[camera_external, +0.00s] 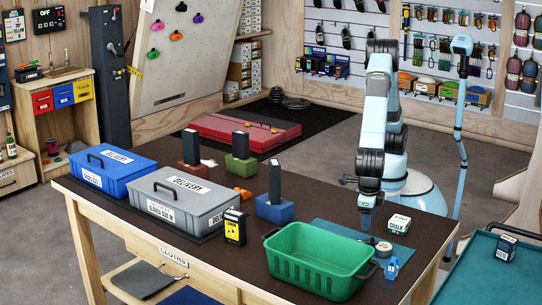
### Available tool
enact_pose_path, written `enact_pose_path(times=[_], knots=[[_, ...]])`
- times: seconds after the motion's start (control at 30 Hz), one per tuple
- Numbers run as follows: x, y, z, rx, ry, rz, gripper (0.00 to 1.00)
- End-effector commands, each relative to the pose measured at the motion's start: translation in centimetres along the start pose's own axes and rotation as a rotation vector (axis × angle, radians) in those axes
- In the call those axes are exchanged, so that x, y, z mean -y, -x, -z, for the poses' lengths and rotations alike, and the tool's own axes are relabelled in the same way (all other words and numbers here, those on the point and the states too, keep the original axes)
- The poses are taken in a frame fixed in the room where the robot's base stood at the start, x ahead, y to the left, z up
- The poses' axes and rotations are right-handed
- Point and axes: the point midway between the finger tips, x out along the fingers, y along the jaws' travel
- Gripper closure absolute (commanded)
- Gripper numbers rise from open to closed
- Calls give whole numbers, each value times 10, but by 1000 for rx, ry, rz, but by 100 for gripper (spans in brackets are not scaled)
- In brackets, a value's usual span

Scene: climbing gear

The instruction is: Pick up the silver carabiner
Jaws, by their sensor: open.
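My gripper (366,222) points down above the blue mat (335,231) at the right part of the brown table, behind the green crate. Its jaws are open and I see nothing held between them. I cannot clearly make out the silver carabiner. A small greyish shape (369,241) lies on the mat just below my gripper, next to a small round tan item (383,248), but it is too small to identify. The green crate's walls hide part of the mat and the crate's floor.
The green crate (315,272) stands at the table's front. A white chalk box (399,223) and a small blue item (391,268) flank the mat's right side. A yellow-black box (235,228), a blue block with a dark upright piece (274,211) and lidded grey (180,196) and blue (105,166) bins stand left.

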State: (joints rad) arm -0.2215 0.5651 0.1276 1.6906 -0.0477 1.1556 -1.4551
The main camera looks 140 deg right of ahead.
Motion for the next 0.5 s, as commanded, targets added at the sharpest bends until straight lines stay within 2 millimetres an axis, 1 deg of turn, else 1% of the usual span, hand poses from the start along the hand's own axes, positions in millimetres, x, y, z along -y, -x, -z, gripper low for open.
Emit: enact_pose_path(times=[0.03,0.23,0.33,0.5], knots=[[1,-10,0,1,1,4,45],[1,-43,0,1,-1,3,45],[0,-54,0,1,-2,2,45],[0,-62,0,0,-2,0,45]])
